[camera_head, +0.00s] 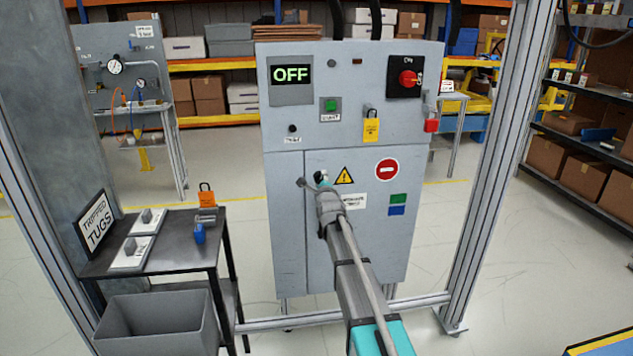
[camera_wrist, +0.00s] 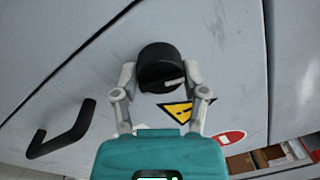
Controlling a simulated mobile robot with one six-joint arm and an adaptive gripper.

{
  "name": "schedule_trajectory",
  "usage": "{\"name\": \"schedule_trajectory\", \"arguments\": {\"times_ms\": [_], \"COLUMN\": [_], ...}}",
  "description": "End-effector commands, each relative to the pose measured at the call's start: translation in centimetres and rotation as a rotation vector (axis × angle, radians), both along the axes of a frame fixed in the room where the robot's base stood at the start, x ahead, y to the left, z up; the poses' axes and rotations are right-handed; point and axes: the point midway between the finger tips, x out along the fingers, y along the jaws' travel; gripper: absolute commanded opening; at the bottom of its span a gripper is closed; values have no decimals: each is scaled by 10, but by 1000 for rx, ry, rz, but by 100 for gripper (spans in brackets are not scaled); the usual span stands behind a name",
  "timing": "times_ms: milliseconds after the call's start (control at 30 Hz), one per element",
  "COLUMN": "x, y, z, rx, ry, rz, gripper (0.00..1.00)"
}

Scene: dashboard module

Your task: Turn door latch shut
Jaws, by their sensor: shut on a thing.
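The door latch is a round black knob (camera_wrist: 160,66) with a pale mark, seen in the wrist view. My gripper (camera_wrist: 160,80) is shut on it, one finger on each side. In the head view my gripper (camera_head: 322,182) reaches the upper left part of the grey cabinet door (camera_head: 345,245) and mostly hides the latch. The door looks flush with the cabinet. A black bar handle (camera_wrist: 62,130) is at the lower left of the wrist view, apart from my fingers.
The cabinet (camera_head: 350,60) shows an OFF display (camera_head: 291,73), a red rotary switch (camera_head: 408,78) and a green button (camera_head: 330,106). A dark side table (camera_head: 180,255) with a grey bin (camera_head: 155,325) is at left. Metal frame posts (camera_head: 485,170) stand at the right.

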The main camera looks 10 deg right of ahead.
Motion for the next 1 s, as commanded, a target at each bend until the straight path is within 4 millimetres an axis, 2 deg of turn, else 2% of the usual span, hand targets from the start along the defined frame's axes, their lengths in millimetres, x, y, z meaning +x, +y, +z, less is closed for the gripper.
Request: {"name": "schedule_trajectory", "arguments": {"times_ms": [433,1000], "x": [2,2], "y": [2,1], "z": [1,1], "rx": [-234,-278], "ry": [-5,-5], "rz": [2,2], "gripper": [9,9]}}
